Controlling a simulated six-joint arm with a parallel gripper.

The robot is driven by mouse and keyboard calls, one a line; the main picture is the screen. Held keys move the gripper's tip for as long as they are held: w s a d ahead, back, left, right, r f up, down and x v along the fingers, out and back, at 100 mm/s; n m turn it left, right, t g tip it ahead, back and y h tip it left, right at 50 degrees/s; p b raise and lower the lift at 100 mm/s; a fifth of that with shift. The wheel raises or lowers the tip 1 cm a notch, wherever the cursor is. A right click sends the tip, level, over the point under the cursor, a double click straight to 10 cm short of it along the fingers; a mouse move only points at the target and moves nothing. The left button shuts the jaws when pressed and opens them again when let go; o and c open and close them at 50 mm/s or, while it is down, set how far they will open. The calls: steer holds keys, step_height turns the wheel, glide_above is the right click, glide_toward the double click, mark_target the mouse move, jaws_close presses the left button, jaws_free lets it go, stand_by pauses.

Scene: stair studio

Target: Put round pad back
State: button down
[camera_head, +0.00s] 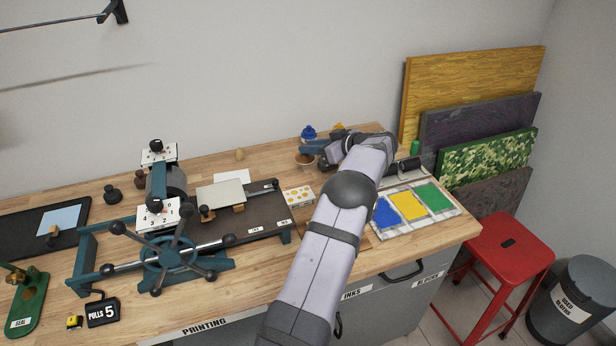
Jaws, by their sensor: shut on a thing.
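My gripper (312,147) is at the back of the workbench, right of centre, with its teal jaws pointing left. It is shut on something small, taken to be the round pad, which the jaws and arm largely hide. A small brown round thing (304,159) shows just below the jaw tips; I cannot tell whether it is the pad itself or a holder, or whether it touches the jaws. A blue knobbed piece (308,131) stands just behind the jaws, and a yellow one (338,127) shows partly behind the wrist.
A printing press (170,250) with a spoked wheel fills the bench's left middle. A card with yellow dots (299,195) lies left of my arm. A tray of blue, yellow and green ink (460,211), a dark roller (408,167) and a green piece (415,148) are right of it.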

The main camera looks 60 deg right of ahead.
steer(key=shift+f+p, duration=1.55)
steer(key=shift+f, duration=2.9)
steer(key=c, duration=1.5)
jaws_free()
steer(key=shift+c, duration=0.2)
steer(key=shift+r, duration=0.1)
steer(key=shift+s, duration=0.35)
steer(key=b+v, duration=0.4)
steer(key=v, duration=0.7)
steer(key=shift+r, duration=0.15)
